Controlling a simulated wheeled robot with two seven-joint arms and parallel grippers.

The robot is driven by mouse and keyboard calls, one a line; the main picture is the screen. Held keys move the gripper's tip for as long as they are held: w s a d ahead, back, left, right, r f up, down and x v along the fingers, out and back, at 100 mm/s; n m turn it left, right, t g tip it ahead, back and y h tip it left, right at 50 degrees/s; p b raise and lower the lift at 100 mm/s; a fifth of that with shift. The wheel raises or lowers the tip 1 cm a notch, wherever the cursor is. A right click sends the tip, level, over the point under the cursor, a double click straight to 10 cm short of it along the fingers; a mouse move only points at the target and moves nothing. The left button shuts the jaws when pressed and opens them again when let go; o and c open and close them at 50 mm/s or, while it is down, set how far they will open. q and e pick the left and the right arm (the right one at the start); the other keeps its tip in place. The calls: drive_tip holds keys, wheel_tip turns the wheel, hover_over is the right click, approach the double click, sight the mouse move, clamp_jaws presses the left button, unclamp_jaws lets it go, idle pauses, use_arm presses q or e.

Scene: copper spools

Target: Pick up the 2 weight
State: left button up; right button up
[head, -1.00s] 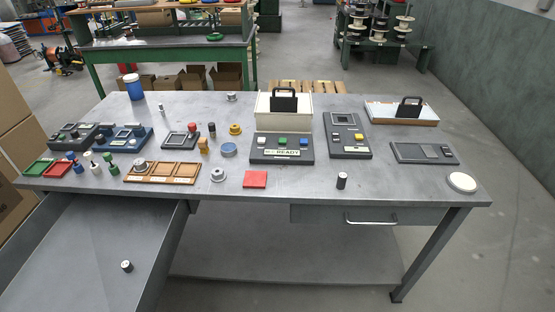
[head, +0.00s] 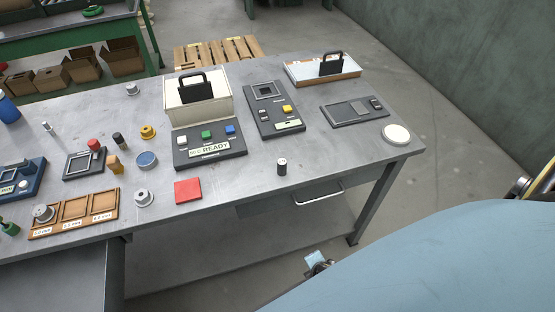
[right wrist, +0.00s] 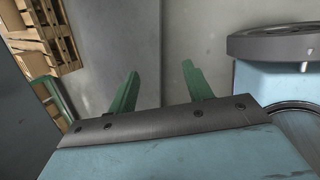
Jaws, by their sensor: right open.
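No weight with a readable "2" shows, so I cannot tell which thing is the 2 weight. In the head view, a grey metal knobbed piece (head: 144,198) stands on the table left of the red square. A similar one (head: 43,213) sits in the left compartment of the wooden tray (head: 75,224), and a smaller one (head: 132,89) stands near the back edge. A black cylinder with a silver top (head: 282,167) stands near the front edge. My right gripper (right wrist: 160,82) is open and empty over the floor, its green fingers apart. My left gripper is not in view.
A grey table (head: 330,160) carries a console marked READY (head: 210,152), a cream box (head: 197,101), a red square (head: 188,190) and a white disc (head: 396,134). An open drawer is at lower left. A pallet (right wrist: 41,35) lies on the floor.

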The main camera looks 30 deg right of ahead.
drive_tip(key=w+a+r+n+t+h+p, duration=0.1)
drive_tip(key=w+r+n+t, duration=0.1)
drive_tip(key=w+r+n, duration=0.35)
drive_tip(key=w+r+n+t+p, duration=0.1)
drive_tip(key=w+r+n, duration=0.15)
drive_tip(key=r, duration=0.55)
drive_tip(key=n+t+h+p, duration=0.1)
drive_tip(key=n+t+h, duration=0.1)
drive_tip(key=n+t, duration=0.25)
approach(281, 161)
drive_tip(key=shift+n, duration=0.45)
drive_tip(key=x, duration=0.6)
drive_tip(key=shift+f+b, duration=0.35)
drive_tip(key=shift+f, duration=0.1)
drive_tip(key=shift+f+b+x, duration=0.2)
drive_tip(key=shift+b+x, duration=0.25)
drive_tip(key=shift+x, duration=2.55)
drive_tip(key=shift+s, duration=0.2)
clamp_jaws()
